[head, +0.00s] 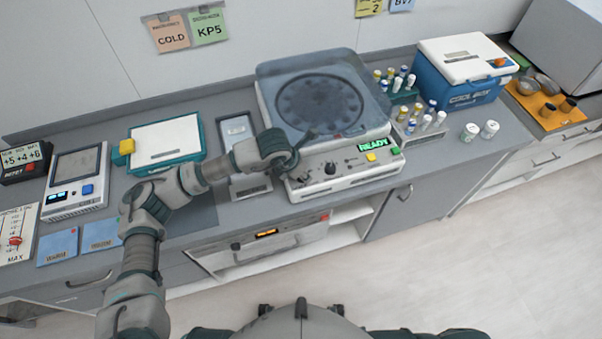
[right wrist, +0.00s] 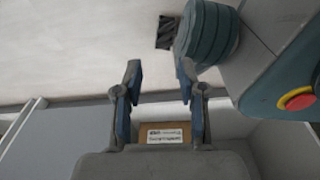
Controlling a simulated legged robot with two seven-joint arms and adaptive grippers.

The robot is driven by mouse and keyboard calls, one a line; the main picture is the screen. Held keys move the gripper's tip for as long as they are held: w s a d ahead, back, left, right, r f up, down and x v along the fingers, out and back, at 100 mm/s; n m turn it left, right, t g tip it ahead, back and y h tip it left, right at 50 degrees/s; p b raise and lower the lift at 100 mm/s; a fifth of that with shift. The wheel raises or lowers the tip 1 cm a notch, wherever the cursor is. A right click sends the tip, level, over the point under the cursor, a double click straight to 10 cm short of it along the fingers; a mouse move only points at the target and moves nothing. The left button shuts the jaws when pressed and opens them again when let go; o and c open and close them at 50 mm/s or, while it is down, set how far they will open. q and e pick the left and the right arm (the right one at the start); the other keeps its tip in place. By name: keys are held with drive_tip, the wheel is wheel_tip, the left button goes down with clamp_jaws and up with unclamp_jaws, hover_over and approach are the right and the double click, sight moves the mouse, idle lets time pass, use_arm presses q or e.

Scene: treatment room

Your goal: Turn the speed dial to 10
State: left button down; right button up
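The centrifuge (head: 292,186) has a translucent grey lid (head: 290,68), which is down over a round rotor. Its white front panel carries a small black dial (head: 330,168), a green READY display (head: 372,146) and a yellow button (head: 371,157). The dial's numbers and pointer are too small to read. My left gripper (head: 297,151) is at the front left corner of the lid, above and left of the dial and apart from it in the picture. Its fingers are too small and dark to judge. My right gripper (right wrist: 159,75) is open and empty in the right wrist view.
A cool box (head: 462,75) and racks of vials (head: 420,122) stand right of the centrifuge. A grey device (head: 236,130) and a teal-edged white unit (head: 165,142) stand left. The right wrist view shows a brown labelled box (right wrist: 165,132) beyond the fingers.

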use_arm(q)
drive_tip(key=shift+s+f+n+y+b, duration=0.1)
drive_tip(key=shift+f+n+y+b, duration=0.2)
drive_tip(key=shift+n, duration=0.35)
drive_tip(key=shift+s+n+y+b, duration=0.1)
drive_tip(key=shift+n+b, duration=0.3)
drive_tip(key=shift+n, duration=0.25)
use_arm(e)
drive_tip(key=w, duration=0.1)
drive_tip(key=w+r, duration=0.1)
drive_tip(key=w, duration=0.1)
drive_tip(key=shift+w+a+r, duration=0.35)
drive_tip(key=shift+r, duration=0.05)
drive_tip(key=shift+s, duration=0.2)
use_arm(q)
drive_tip(key=shift+n+t, duration=0.3)
use_arm(e)
drive_tip(key=shift+w+r, duration=0.2)
drive_tip(key=shift+w, duration=0.3)
drive_tip(key=shift+w+a+r, duration=0.1)
drive_tip(key=shift+w, duration=0.15)
use_arm(q)
drive_tip(key=shift+b, duration=0.3)
use_arm(e)
drive_tip(key=shift+w+r, duration=0.1)
drive_tip(key=shift+w, duration=0.05)
use_arm(q)
drive_tip(key=shift+n, duration=0.3)
